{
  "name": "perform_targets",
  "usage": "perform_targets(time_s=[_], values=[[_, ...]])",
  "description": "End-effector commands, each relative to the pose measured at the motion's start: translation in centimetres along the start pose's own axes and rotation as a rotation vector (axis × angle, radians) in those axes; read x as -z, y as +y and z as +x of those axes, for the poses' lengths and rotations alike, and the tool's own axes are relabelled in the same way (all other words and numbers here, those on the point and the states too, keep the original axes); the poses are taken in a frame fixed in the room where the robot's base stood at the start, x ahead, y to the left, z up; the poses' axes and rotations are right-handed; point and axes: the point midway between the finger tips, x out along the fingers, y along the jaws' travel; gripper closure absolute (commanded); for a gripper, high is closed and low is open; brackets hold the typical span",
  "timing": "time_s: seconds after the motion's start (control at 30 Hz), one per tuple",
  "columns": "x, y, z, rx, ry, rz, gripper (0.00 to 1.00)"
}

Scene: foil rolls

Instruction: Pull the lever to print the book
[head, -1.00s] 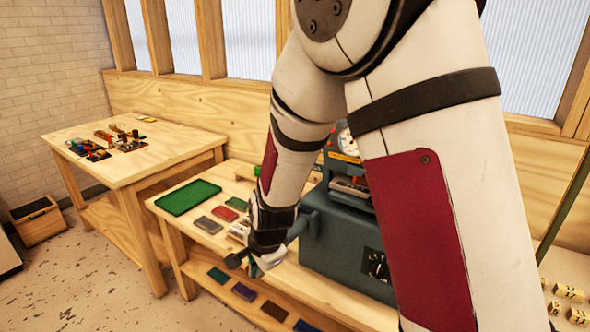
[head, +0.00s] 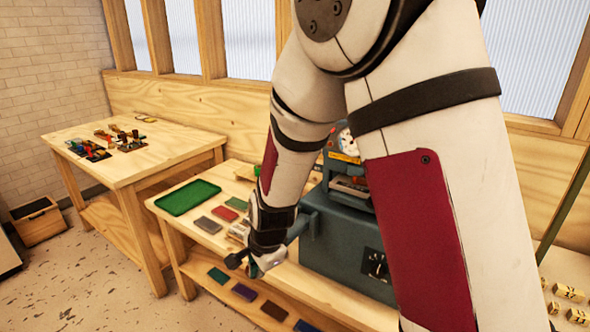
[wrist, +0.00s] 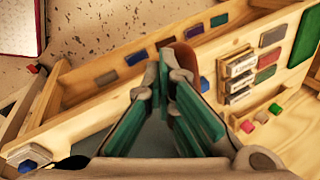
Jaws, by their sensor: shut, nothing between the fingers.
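The machine (head: 340,245) is a grey-green metal press on the wooden bench, partly hidden behind my arm. A dark lever (head: 235,260) with a knobbed end sticks out at its left, sloping down to the left. My gripper (head: 258,270) is beside the lever, close to its knobbed end; my wrist hides part of the rod, and I cannot tell whether they touch. In the wrist view, my gripper's green-padded fingers (wrist: 165,62) come together at the tips with nothing visible held. No book is clearly recognisable.
A green tray (head: 188,197) and small coloured blocks lie on the bench left of the machine. More coloured blocks lie on its lower shelf (head: 245,292). Another table (head: 130,150) with small items stands at the left. Open floor (head: 100,265) lies in front.

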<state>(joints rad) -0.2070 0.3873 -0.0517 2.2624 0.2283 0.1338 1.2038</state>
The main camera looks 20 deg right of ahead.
Motion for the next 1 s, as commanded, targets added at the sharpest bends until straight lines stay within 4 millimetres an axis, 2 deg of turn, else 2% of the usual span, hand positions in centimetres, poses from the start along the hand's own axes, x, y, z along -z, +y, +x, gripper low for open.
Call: perform_targets(time_s=[0.3, 0.43, 0.7, 1.0], values=[[0.1, -0.1, 0.0, 0.002, 0.002, 0.001, 1.0], [0.3, -0.1, -0.6, 0.002, 0.002, 0.002, 1.0], [1.4, -0.3, -4.2, 0.003, 0.001, 0.0, 1.0], [-1.6, 0.9, -7.8, 0.003, -0.001, -0.006, 1.0]])
